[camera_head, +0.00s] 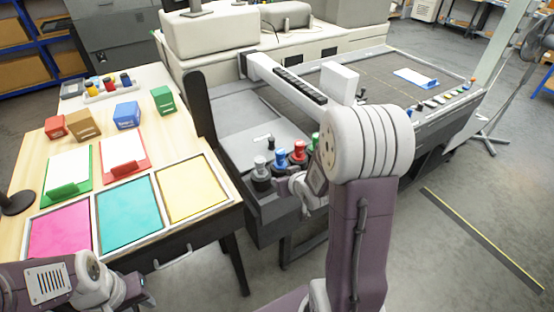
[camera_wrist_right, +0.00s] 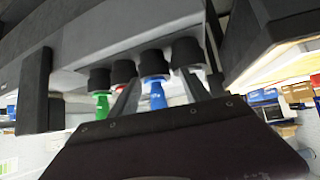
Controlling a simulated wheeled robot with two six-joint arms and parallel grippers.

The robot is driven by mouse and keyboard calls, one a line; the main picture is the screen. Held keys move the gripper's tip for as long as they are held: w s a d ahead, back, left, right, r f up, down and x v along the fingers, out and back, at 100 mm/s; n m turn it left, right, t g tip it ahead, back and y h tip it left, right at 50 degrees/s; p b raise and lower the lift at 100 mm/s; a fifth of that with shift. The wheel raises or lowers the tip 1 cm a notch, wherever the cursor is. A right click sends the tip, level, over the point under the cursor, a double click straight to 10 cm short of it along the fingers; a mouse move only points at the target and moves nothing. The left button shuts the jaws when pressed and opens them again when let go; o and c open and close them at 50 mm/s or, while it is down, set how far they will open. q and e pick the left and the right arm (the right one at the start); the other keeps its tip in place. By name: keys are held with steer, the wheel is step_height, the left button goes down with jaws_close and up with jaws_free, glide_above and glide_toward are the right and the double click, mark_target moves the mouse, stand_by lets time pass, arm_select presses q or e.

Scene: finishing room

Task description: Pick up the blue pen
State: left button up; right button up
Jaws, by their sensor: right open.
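The blue pen (camera_head: 280,158) stands in a row of pens in dark holders at the near edge of the cutting machine, between a grey pen (camera_head: 260,166) and a red pen (camera_head: 299,152). A green pen (camera_head: 315,141) is at the row's far end, partly hidden by my arm. In the right wrist view the row looks upside down, and the blue pen (camera_wrist_right: 156,94) lies between the two fingers of my right gripper (camera_wrist_right: 158,82). That gripper is open; I cannot tell whether a finger touches the pen. My left gripper (camera_head: 138,292) is at the lower left, away from the pens, its jaws unclear.
The wooden table (camera_head: 30,140) at left holds pink, teal and yellow trays, clipboards and small boxes. The cutting machine bed (camera_head: 370,82) extends to the back right, with a white carriage block (camera_head: 340,82) on its rail. Floor at right is mostly open.

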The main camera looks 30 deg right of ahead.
mark_target(282, 159)
steer(key=w+r, duration=0.1)
steer(key=w+d+t+p, duration=0.1)
steer(key=w, duration=0.1)
steer(key=w+d+r+t, duration=0.1)
steer(key=w, duration=0.1)
steer(key=shift+r, duration=0.3)
steer(key=shift+w+d+f, duration=0.1)
steer(key=shift+w+f, duration=0.2)
steer(key=shift+w, duration=0.1)
steer(key=shift+w+f+p, duration=0.15)
steer(key=shift+w+p, duration=0.1)
steer(key=shift+p, duration=0.2)
steer(key=x, duration=0.2)
steer(key=p+x, duration=0.1)
steer(key=x, duration=0.1)
steer(key=shift+s+d, duration=0.15)
steer(key=shift+d, duration=0.1)
steer(key=shift+w+f, duration=0.25)
steer(key=shift+s+r, duration=0.1)
steer(key=c, duration=0.4)
jaws_close()
